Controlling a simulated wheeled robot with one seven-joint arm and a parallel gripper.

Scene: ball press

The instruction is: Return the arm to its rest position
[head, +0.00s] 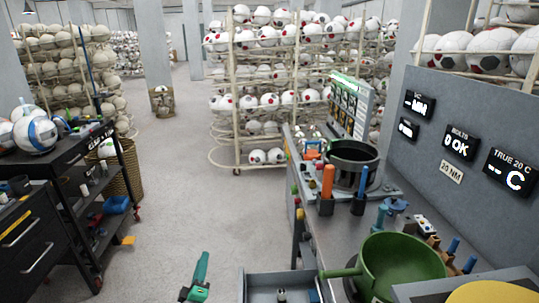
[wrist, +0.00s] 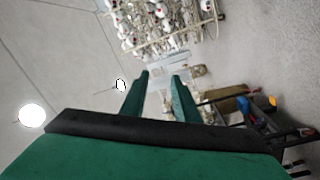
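My gripper (head: 203,260) is green and shows low in the head view, over the open floor left of the workbench. In the wrist view its two green fingers (wrist: 161,76) stand apart with nothing between them. The gripper is open and empty, and touches nothing that I can see. Most of the arm is out of the head view.
The grey workbench (head: 395,200) on the right bears a green bowl (head: 415,262), a black round pot (head: 350,165) and tools. Its open drawer (head: 262,288) juts out near my gripper. A black cart (head: 100,185) stands left. Ball racks (head: 235,90) stand behind. The floor between is clear.

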